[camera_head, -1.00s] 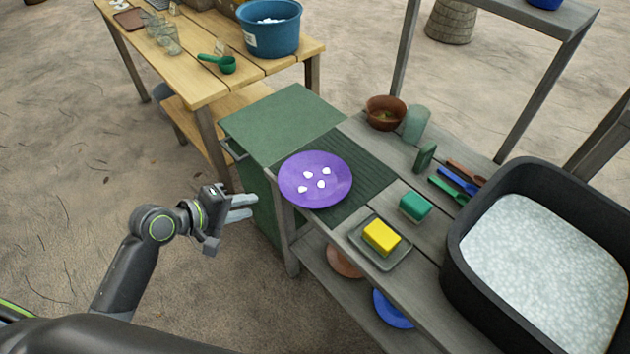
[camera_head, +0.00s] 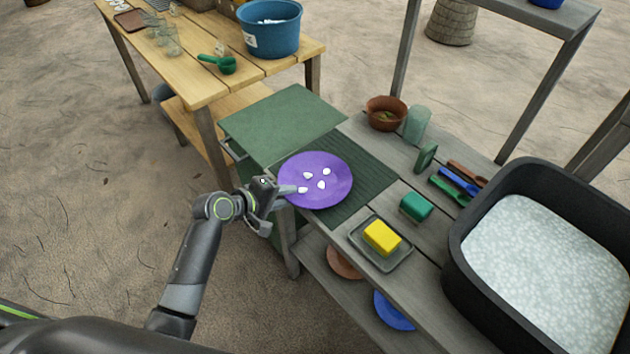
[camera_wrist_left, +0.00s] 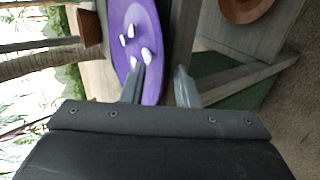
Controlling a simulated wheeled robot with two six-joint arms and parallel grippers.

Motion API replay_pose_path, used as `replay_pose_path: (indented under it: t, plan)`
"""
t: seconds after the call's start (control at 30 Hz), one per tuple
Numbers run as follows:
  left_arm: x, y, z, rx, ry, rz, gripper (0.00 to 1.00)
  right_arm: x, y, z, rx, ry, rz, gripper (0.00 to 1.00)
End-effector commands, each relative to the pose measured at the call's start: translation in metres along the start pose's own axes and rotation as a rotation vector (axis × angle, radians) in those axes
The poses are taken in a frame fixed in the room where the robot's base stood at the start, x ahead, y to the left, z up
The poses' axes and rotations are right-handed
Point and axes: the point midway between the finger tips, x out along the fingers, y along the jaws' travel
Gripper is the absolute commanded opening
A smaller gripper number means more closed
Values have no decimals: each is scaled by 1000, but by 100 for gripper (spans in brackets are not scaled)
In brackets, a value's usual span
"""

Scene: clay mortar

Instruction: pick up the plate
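The purple plate (camera_head: 330,165) lies on the dark green ribbed mat, near the left edge of the grey wooden counter, with several white pieces on it. My left gripper (camera_head: 293,190) is at the plate's left rim. In the left wrist view the plate (camera_wrist_left: 131,28) is seen from close by. There the fingers of my left gripper (camera_wrist_left: 160,88) are apart; one overlaps the plate and the other is just outside its rim. I cannot tell whether either touches. My right gripper is not in view.
A tray (camera_head: 368,260) with a yellow sponge (camera_head: 381,238) and a green block (camera_head: 416,207) sit right of the plate. A black basin (camera_head: 462,240) is far right. The green panel (camera_head: 283,123) is clear.

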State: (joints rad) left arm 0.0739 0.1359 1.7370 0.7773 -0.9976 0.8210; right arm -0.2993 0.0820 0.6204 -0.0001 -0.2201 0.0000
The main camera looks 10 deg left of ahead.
Motion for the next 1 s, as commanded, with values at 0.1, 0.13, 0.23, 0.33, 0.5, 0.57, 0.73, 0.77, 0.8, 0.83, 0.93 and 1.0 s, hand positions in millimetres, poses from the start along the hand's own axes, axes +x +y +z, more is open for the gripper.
replay_pose_path:
  t: [0.1,0.13,0.23,0.33,0.5,0.57,0.73,0.77,0.8,0.83,0.93,1.0]
  plan:
    - [0,0,0,1,1,0,28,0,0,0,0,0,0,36]
    - [0,0,0,1,1,0,28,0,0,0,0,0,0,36]
    - [0,0,0,0,1,0,21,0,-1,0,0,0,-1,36]
    - [0,0,0,0,1,0,8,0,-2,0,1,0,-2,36]
    - [0,0,0,0,1,0,0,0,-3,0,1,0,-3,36]
    - [0,0,0,0,1,0,0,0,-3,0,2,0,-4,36]
    - [0,0,0,1,1,1,0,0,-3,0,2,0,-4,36]
    - [0,0,0,1,1,1,0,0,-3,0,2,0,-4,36]
    - [-1,1,0,1,1,1,0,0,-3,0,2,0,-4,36]
    - [-2,2,0,1,1,1,0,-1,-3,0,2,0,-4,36]
    - [-7,11,0,4,1,4,0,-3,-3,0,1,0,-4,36]
    - [-13,22,0,5,2,4,0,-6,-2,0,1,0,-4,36]
